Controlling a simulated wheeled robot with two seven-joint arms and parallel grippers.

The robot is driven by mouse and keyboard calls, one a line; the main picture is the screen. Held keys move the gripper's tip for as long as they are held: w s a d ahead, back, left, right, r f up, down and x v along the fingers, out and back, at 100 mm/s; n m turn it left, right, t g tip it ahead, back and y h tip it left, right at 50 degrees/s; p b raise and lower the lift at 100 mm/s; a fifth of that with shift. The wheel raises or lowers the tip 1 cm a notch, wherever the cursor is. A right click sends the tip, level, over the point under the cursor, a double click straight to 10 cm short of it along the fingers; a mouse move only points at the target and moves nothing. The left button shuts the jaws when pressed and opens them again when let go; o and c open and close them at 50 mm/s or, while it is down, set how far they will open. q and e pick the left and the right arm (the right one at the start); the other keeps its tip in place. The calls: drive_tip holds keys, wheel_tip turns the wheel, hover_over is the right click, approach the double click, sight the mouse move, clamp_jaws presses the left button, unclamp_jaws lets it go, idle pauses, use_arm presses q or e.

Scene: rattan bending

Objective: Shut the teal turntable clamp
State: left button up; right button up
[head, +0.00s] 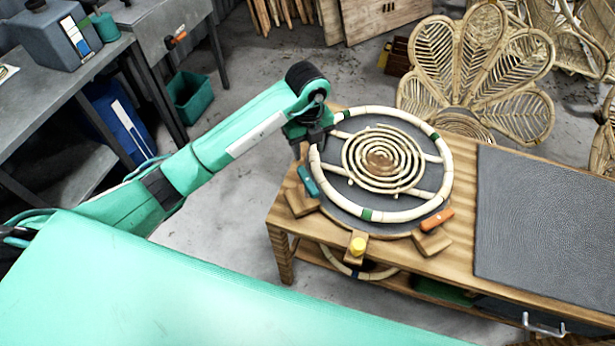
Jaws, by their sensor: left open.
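The teal turntable clamp (307,181) sits on a wooden block at the left rim of the round dark turntable (350,205). Its lever lies at a slant; I cannot tell how far it stands from its block. My left gripper (304,148) is open at the turntable's upper left edge, a little above and behind the teal clamp in the picture, and apart from it. Its fingers are dark and partly hidden by the wrist. A pale rattan ring (393,215) with green bands lies on the turntable around a coiled rattan spiral (381,162). My right gripper is out of view.
An orange clamp (437,219) sits on a block at the turntable's lower right, and a yellow knob (358,245) at its front. A dark grey mat (545,225) covers the wooden bench's right side. Rattan chair backs (480,60) stand behind.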

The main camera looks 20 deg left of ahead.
sight(307, 179)
use_arm(q)
wheel_tip(307, 179, down, 13)
drive_tip(key=p, duration=0.4)
drive_tip(key=shift+a+r, duration=0.1)
drive_tip(key=shift+f, duration=0.4)
drive_tip(key=shift+c, duration=0.4)
drive_tip(key=c, duration=0.9)
